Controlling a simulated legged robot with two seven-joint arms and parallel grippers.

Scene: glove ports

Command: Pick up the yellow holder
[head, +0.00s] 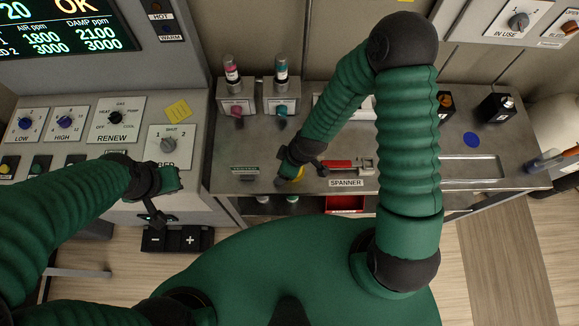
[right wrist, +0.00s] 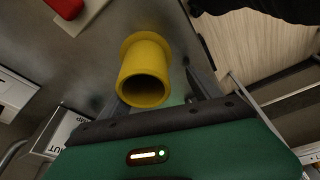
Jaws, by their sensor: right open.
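The yellow holder (head: 298,175) stands on the grey metal bench, left of the red spanner, and is partly hidden by my right gripper in the head view. In the right wrist view the holder (right wrist: 146,72) is a short hollow yellow cylinder with a wider flange at its far end. My right gripper (head: 293,168) is open over it. In the right wrist view its fingers (right wrist: 160,95) show on either side of the holder; I cannot tell whether they touch it. My left gripper (head: 155,212) hangs empty before the left control panel; its opening is unclear.
The red spanner (head: 345,165) lies right of the holder, behind the label SPANNER (head: 346,183). A blue disc (head: 474,140) lies on the bench at right. A red bin (head: 345,203) sits under the front edge.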

